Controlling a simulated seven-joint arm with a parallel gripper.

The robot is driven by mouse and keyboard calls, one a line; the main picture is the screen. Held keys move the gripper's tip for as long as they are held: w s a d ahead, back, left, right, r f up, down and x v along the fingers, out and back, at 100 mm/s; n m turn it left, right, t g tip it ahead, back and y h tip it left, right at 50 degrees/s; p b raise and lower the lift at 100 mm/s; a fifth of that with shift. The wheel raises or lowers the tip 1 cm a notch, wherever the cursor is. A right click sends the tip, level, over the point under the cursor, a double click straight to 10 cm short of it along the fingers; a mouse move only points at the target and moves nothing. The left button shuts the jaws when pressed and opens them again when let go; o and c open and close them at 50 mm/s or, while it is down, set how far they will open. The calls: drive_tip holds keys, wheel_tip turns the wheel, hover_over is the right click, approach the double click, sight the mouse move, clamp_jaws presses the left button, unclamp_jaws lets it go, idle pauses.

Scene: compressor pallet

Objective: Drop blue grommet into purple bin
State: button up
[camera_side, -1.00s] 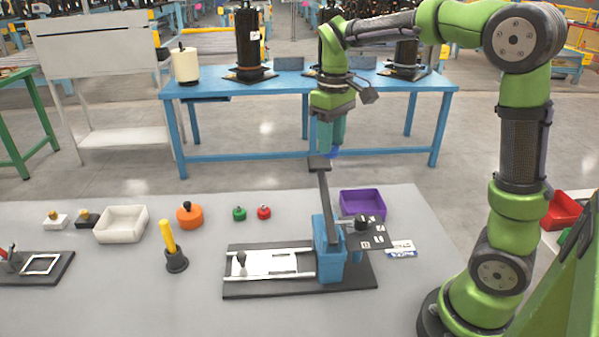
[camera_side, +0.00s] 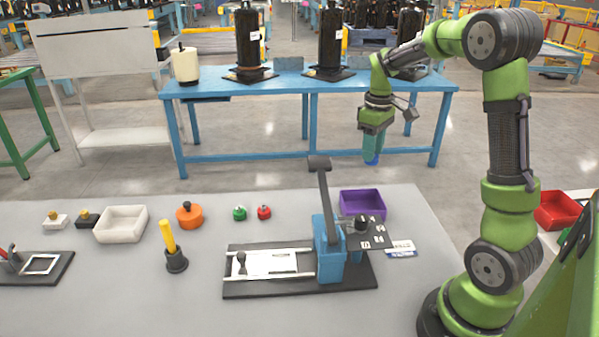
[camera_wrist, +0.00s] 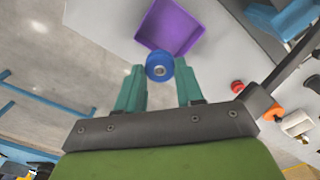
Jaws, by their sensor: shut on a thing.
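The blue grommet (camera_wrist: 159,66) is a round blue piece with a light centre, held between the teal fingertips of my gripper (camera_wrist: 160,80) in the wrist view. In the side view my gripper (camera_side: 373,152) is shut on the grommet (camera_side: 373,161), which shows as a small blue tip below the fingers. It hangs in the air, well above table height and slightly right of the purple bin. The purple bin (camera_side: 362,204) is an open square tray on the grey table, behind the blue press. In the wrist view the bin (camera_wrist: 172,27) lies just beyond the grommet and looks empty.
A blue press (camera_side: 327,250) with an upright dark lever (camera_side: 323,185) stands left of the bin. Red (camera_side: 264,212) and green (camera_side: 239,213) knobbed pieces, an orange one (camera_side: 189,215) and a white tray (camera_side: 121,223) lie further left. Air around my gripper is clear.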

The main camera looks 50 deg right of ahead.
drive_tip(key=shift+f, duration=2.95)
drive_tip(key=o, duration=1.2)
drive_tip(key=shift+r, duration=0.1)
wheel_tip(320, 180, up, 17)
